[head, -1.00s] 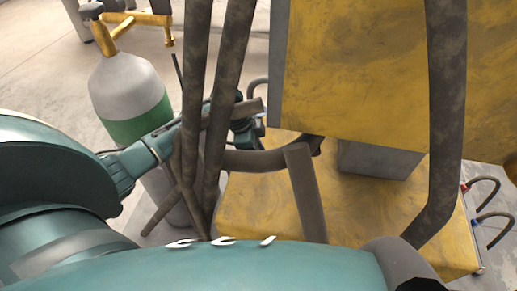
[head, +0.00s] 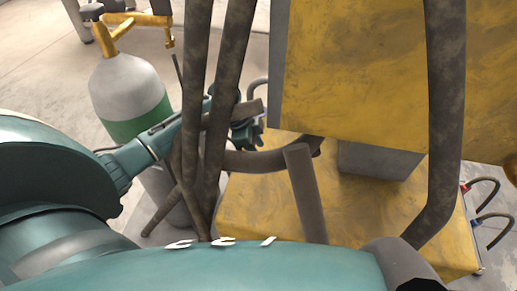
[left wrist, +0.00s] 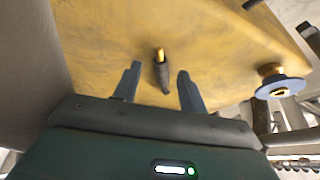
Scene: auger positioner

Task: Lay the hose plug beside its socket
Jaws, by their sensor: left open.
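The hose plug (left wrist: 160,58), a brass tip on a short dark hose end, shows in the left wrist view against the yellow surface. I cannot tell whether it touches that surface. My left gripper (left wrist: 158,72) is open, with one finger on each side of the hose end and gaps to both. A blue flanged fitting with a brass centre (left wrist: 280,87), perhaps the socket, stands to the right of the fingers. In the head view my left gripper (head: 246,130) is partly hidden behind dark bars, and the plug cannot be made out. My right gripper is not in view.
Dark bars (head: 233,70) cross in front of my left arm. The yellow machine (head: 355,60) and its base (head: 265,205) fill the right. A grey-and-green gas cylinder (head: 125,85) stands at the left. Small hoses with red and blue collars (head: 487,217) stick out at far right.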

